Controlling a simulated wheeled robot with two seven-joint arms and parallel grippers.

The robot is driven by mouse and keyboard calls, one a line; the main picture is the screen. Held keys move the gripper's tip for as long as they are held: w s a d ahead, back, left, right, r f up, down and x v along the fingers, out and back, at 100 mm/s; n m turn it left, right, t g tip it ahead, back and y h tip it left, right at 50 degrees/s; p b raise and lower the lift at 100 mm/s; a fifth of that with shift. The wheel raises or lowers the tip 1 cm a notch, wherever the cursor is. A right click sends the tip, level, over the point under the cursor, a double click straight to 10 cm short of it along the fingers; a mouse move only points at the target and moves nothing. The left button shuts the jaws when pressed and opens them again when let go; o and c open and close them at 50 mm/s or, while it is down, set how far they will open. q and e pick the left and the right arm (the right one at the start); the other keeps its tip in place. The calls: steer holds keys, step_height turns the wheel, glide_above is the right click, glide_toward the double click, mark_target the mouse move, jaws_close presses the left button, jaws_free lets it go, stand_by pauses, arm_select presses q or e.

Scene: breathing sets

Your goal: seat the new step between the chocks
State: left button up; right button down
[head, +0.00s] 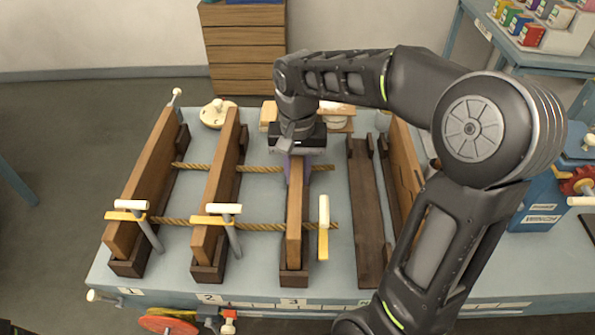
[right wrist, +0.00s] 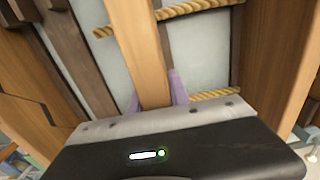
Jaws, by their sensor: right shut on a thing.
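My right gripper (head: 297,166) is shut on a wooden step (head: 294,222) at position 3, gripping its far end. In the right wrist view its purple fingertips (right wrist: 157,97) lie on either side of the step (right wrist: 142,45). The step lies lengthwise and its near end is at the dark chock (head: 294,276) by the table's front edge. I cannot tell whether it rests fully down in that chock. The far chock is hidden behind my gripper and wrist. My left gripper is not in view.
Steps at positions 1 (head: 150,180) and 2 (head: 219,175) stand in dark chocks with yellow bars across them. Two ropes (head: 262,227) cross the row. A yellow bar with a white handle (head: 323,238) stands right of the held step. A bare dark board (head: 366,215) lies further right.

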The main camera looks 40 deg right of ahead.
mark_target(297, 159)
steer(key=shift+f+b, duration=1.3)
steer(key=shift+f, duration=0.45)
steer(key=c, duration=1.1)
jaws_free()
steer(key=shift+c, duration=0.2)
steer(key=shift+r, duration=0.2)
step_height(297, 159, up, 8)
steer(key=shift+f, duration=0.25)
